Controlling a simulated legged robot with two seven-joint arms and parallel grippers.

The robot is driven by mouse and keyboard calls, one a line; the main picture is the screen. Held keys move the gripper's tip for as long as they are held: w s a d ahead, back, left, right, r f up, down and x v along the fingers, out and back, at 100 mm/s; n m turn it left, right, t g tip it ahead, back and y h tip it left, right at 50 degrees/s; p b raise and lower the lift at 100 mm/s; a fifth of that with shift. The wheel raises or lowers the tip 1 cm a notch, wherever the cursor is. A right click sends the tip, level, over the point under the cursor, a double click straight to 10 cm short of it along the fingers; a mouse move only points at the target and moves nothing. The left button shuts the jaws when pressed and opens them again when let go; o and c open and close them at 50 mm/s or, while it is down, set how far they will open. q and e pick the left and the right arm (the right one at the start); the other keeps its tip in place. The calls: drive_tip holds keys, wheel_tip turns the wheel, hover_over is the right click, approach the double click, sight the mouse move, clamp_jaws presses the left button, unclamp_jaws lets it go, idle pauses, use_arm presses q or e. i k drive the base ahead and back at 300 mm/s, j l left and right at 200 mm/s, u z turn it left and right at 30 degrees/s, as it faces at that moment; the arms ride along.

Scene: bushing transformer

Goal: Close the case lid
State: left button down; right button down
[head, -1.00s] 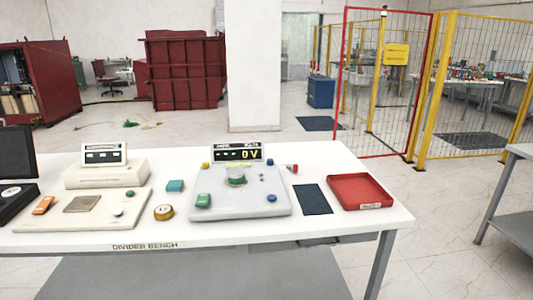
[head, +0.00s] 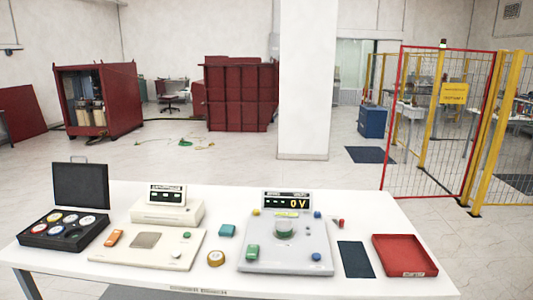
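A black case (head: 64,230) sits at the left end of the white bench in the head view. Its lid (head: 81,185) stands open and upright at the back of the case, with a handle on its top edge. Several round pieces with white, blue, red, yellow and green colours lie in the case's base. Neither of my grippers shows in the head view.
The white bench (head: 375,215) also holds a cream scale-like device (head: 167,212), a grey tester reading 0 V (head: 287,257), a tape roll (head: 216,258), a dark mat (head: 355,259) and a red tray (head: 404,255). Floor behind the bench is mostly clear.

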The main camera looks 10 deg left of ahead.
sight(86, 185)
drive_tip(key=i+j+u, duration=0.15)
drive_tip(key=i, duration=0.2)
drive_tip(key=i+j+u, duration=0.15)
drive_tip(key=i, duration=0.25)
drive_tip(key=u, duration=1.35)
drive_tip(key=i+j, duration=0.1)
drive_tip(key=i+j+z, duration=0.15)
drive_tip(key=j, duration=0.2)
